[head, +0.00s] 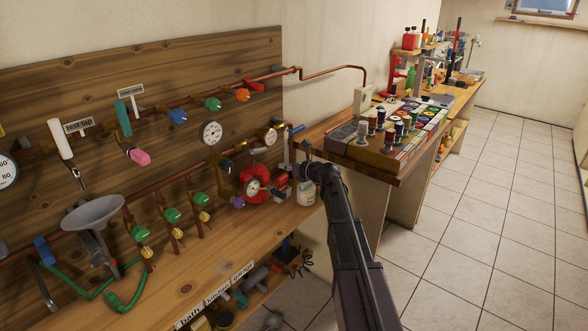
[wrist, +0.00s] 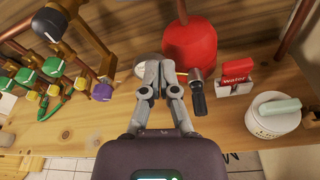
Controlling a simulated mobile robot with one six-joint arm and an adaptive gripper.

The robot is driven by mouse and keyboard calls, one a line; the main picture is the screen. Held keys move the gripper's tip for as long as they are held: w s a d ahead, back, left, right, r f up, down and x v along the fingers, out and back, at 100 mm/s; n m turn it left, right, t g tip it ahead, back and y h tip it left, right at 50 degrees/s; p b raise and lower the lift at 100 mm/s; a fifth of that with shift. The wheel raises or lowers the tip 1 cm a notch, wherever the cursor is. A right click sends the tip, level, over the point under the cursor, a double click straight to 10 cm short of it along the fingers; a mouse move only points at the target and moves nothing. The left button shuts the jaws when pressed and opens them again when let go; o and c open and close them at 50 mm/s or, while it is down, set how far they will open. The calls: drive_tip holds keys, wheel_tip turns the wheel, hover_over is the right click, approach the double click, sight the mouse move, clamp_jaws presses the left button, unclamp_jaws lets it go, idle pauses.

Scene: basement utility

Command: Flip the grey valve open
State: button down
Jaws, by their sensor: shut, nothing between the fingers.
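My gripper (wrist: 160,78) is shut and empty in the wrist view, with its fingertips just left of the lower part of a red tank (wrist: 190,45). To the right of the fingertips is a metal valve body with a dark grey lever (wrist: 198,104) pointing toward the camera. It looks like the grey valve, and a gap shows between it and the fingers. In the head view my gripper (head: 295,169) is beside the red tank (head: 246,173), at the right end of the pipe board. The lever is hard to make out there.
A purple knob (wrist: 102,91) and several coloured valves are at left. A cluttered workbench (head: 402,166) stands right.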

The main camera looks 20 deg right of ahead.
sight(257, 150)
drive_tip(key=w+a+r+p, duration=0.1)
drive_tip(key=w+a, duration=0.3)
drive_tip(key=w, duration=0.3)
drive_tip(key=shift+a, duration=0.35)
drive_tip(key=shift+d+r, duration=0.1)
